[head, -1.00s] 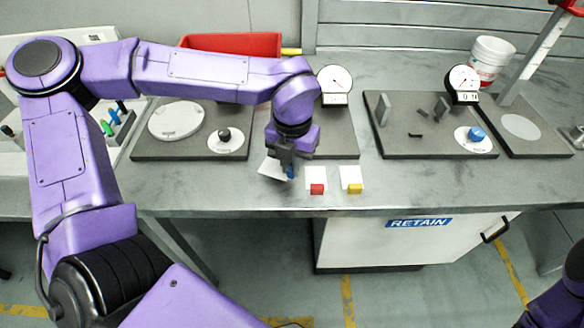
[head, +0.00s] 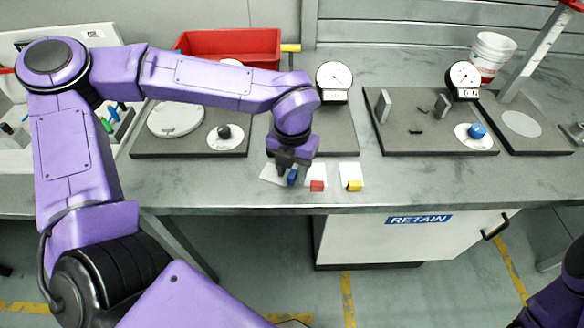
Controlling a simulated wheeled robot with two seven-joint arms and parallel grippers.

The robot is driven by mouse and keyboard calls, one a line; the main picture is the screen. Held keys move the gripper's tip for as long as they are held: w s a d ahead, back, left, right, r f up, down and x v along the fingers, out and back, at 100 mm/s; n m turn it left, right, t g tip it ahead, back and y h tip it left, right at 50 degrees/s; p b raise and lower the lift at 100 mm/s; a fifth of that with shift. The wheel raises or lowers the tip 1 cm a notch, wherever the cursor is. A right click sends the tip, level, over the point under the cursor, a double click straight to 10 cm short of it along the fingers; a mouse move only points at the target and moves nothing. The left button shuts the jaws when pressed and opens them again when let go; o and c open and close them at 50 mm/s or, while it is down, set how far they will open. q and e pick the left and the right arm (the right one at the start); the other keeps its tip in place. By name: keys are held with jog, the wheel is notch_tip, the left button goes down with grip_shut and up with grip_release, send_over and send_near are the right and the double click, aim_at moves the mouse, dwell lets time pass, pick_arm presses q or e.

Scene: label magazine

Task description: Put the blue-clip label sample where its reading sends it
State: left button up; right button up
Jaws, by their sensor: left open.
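The blue-clip label sample is a white card (head: 270,174) with a blue clip (head: 292,178), near the front edge of the bench and left of two similar samples. My left gripper (head: 287,170) is right over it, fingers pointing down beside the blue clip, and is open. The gripper hides part of the card, and I cannot tell whether a finger touches the clip. A red-clip sample (head: 317,185) and a yellow-clip sample (head: 354,185) lie to the right. My right gripper is out of view.
Behind stand a dial gauge (head: 334,80), a second dial gauge (head: 464,79) and a red bin (head: 260,45). A grey plate with a white disc (head: 176,119) is left. A white bucket (head: 491,55) is back right. A cabinet marked RETAIN (head: 400,240) is below.

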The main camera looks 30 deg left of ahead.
aim_at(292, 174)
pick_arm(q)
notch_tip(292, 174, up, 12)
jog(key=shift+b, duration=0.3)
